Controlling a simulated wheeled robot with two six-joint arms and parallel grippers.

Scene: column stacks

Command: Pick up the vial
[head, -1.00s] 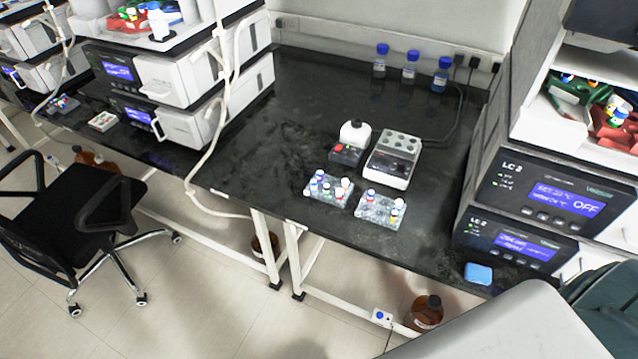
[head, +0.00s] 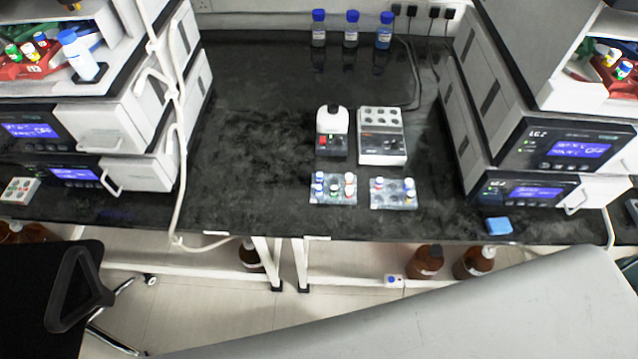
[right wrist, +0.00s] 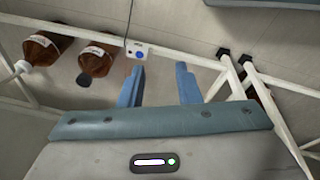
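Several small vials with coloured caps stand in two clear racks on the black bench in the head view: the left rack (head: 333,199) and the right rack (head: 393,203). One vial with a red cap (head: 378,183) is at the back left of the right rack. I cannot tell which vial is meant. My right gripper (right wrist: 158,85) shows in the right wrist view with its two blue fingers apart and nothing between them. It faces the floor area under the bench, away from the racks. My left gripper is in no view.
A white mixer (head: 333,125) and a white block device (head: 382,140) stand behind the racks. Blue-capped bottles (head: 351,32) line the back. Instrument stacks flank the bench. A blue block (head: 498,225) lies front right. Brown bottles (head: 425,262) stand underneath. The bench's left middle is clear.

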